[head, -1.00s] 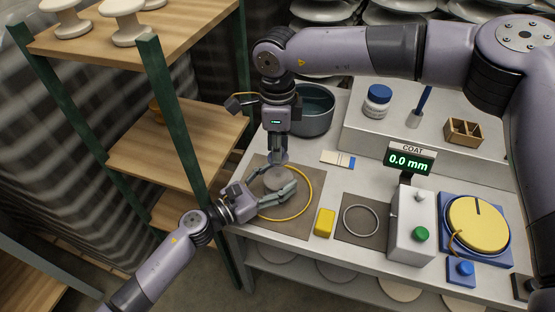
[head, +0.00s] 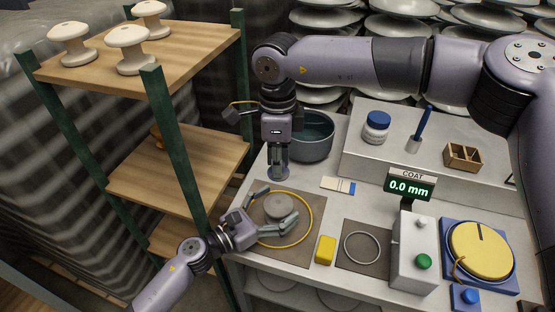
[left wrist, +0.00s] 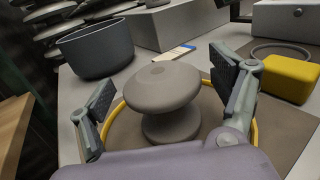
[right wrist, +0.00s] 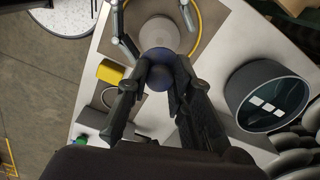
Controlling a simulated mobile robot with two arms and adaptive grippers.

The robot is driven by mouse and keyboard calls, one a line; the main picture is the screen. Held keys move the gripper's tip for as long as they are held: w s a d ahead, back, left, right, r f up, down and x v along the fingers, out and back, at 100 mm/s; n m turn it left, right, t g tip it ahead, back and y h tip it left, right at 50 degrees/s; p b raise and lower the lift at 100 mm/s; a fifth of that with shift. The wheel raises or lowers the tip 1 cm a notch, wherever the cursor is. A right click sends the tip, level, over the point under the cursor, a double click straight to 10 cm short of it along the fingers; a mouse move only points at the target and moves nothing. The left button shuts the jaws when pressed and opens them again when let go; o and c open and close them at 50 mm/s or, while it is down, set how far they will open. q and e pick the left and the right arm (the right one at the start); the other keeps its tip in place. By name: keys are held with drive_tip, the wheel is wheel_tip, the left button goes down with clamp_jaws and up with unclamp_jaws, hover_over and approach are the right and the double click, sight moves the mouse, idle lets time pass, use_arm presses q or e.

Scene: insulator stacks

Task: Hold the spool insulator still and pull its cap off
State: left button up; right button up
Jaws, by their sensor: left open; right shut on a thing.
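The grey spool insulator (head: 278,206) stands upright on a brown mat inside a yellow ring. Its rounded top is bare in the left wrist view (left wrist: 163,90). My left gripper (head: 273,210) is open, with one finger on each side of the spool and gaps showing in the left wrist view. My right gripper (head: 278,176) is shut, raised and behind the spool. In the right wrist view its fingertips hold a small round dark-blue thing, seemingly the cap (right wrist: 158,56). It partly overlaps the spool (right wrist: 160,32) there. The fingers hide part of the cap.
A dark bowl (head: 312,138) stands close behind my right gripper. A yellow block (head: 325,250), a grey ring (head: 361,247) and the coat gauge (head: 410,185) lie to the right. A wooden shelf (head: 185,165) with white spools on top stands close on the left.

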use_arm(q)
drive_tip(key=shift+a, duration=0.1)
drive_tip(key=v, duration=1.2)
drive_tip(key=shift+s, duration=0.1)
